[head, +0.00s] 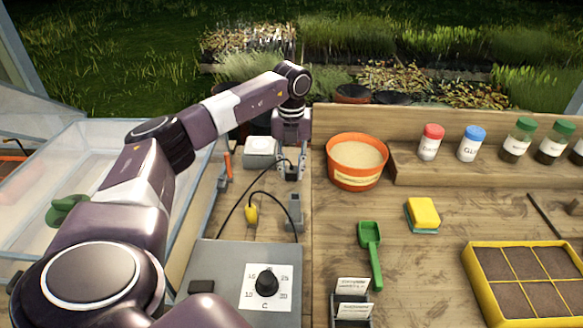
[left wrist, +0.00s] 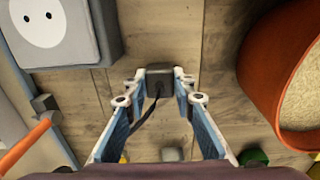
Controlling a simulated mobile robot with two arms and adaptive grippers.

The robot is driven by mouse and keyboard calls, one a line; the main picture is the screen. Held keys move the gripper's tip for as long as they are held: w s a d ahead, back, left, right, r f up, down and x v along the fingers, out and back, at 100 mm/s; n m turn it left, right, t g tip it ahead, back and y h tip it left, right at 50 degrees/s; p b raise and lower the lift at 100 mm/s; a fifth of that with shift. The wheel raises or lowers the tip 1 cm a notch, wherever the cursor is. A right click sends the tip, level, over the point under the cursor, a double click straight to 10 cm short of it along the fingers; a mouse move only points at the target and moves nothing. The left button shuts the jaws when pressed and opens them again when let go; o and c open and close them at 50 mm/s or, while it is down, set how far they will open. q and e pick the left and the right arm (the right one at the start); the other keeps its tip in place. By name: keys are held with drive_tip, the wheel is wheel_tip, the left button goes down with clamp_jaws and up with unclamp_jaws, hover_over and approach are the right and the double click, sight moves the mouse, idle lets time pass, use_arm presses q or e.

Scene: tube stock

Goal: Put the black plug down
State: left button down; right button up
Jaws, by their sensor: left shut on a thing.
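My left gripper (head: 291,176) points down over the wooden bench, left of the orange pot. In the left wrist view (left wrist: 160,82) its fingertips are shut on the black plug (left wrist: 159,76), a small dark block with a black cable trailing back between the fingers. I cannot tell whether the plug touches the bench. My right gripper is not in view.
A white socket box (head: 260,148) stands just left of the gripper; it also shows in the left wrist view (left wrist: 75,52). The orange pot (head: 356,175) is close on the right. A yellow plug (head: 251,216) and a grey block (head: 295,212) lie nearer. A green scoop (head: 371,250) lies right.

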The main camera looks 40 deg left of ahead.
sight(292, 169)
use_arm(q)
drive_tip(key=c, duration=1.6)
unclamp_jaws()
drive_tip(key=shift+r, duration=0.1)
drive_tip(key=shift+r, duration=0.6)
wheel_tip(292, 169, up, 12)
drive_tip(key=p, duration=1.1)
